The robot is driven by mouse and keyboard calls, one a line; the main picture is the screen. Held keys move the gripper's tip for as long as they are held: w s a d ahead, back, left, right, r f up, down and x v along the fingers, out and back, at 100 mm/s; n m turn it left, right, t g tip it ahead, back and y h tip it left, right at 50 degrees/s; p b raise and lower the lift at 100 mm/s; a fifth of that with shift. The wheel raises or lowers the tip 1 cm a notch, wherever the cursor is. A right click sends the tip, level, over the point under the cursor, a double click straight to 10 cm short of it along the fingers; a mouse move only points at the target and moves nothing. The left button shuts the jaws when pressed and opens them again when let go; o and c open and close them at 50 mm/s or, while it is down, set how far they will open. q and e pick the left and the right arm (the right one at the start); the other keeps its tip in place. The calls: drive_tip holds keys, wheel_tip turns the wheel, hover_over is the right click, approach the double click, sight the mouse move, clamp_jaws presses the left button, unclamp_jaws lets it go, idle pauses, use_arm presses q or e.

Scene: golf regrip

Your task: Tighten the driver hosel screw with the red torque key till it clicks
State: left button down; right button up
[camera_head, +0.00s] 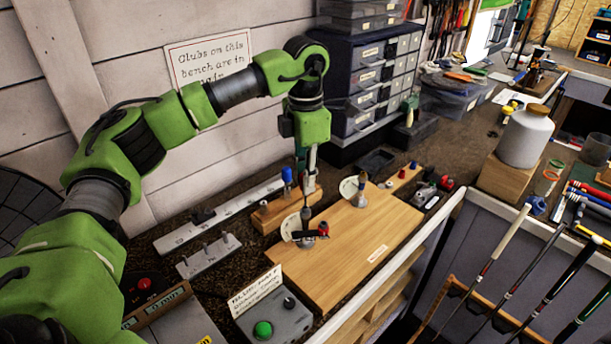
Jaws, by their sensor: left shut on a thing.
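My left gripper (306,211) comes down from above over the wooden board (352,246) on the bench. Its narrow fingers are shut on the red torque key (322,230), whose red and black handle lies crosswise just at the fingertips. The key's tip is too small to make out. A white fan-shaped plate (291,226) stands on the board just left of the key. A second one (349,187) stands farther back beside a metal post (361,193). I cannot make out the driver's hosel screw. My right gripper is not in view.
A grey box with a green button (263,330) and a sign stand at the board's front left. Drawer cabinets (368,85) stand behind. A white jar (525,137) sits on a wooden block at right. Several club shafts lean at the lower right. The board's front right is bare.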

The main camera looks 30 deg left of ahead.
use_arm(q)
drive_tip(key=m, duration=0.5)
drive_tip(key=shift+m, duration=0.3)
drive_tip(key=m, duration=0.5)
drive_tip(key=shift+m+p, duration=0.3)
drive_tip(key=shift+m, duration=0.1)
drive_tip(key=c, duration=2)
unclamp_jaws()
drive_tip(key=shift+c, duration=0.2)
